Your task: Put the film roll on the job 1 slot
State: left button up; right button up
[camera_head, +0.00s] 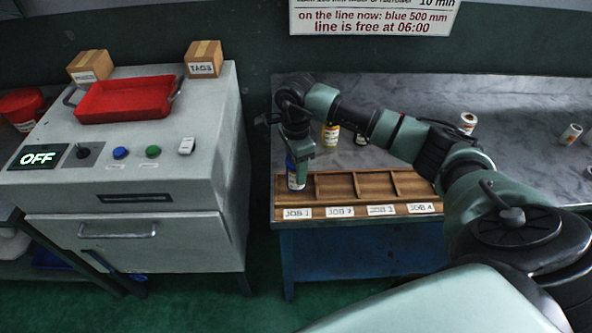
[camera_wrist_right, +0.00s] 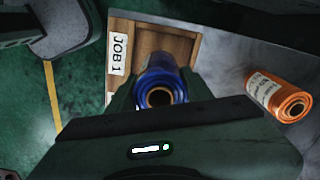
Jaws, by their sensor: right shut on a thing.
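A blue film roll (camera_head: 296,174) stands upright in the grip of my right gripper (camera_head: 298,160), at the left end of the wooden slot rack (camera_head: 345,175). In the right wrist view the blue roll (camera_wrist_right: 159,88) shows its hollow core end-on between the fingers of my right gripper (camera_wrist_right: 158,98). The JOB 1 label (camera_head: 297,213) is on the rack's front edge just below the roll; the label (camera_wrist_right: 118,54) also shows in the wrist view. The roll is at or over the JOB 1 slot; whether it touches the slot floor I cannot tell. My left gripper is not in view.
Other rolls, one white and orange (camera_head: 467,123), are further back. The slots for jobs 2, 3 and 4 look empty. A grey machine (camera_head: 140,190) with a red tray (camera_head: 125,98) stands to the left.

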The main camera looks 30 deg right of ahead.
notch_tip(320, 180, down, 2)
jog(key=shift+f, duration=0.1)
jog(key=shift+f, duration=0.15)
jog(key=o, duration=1.5)
jog(key=shift+o, duration=0.2)
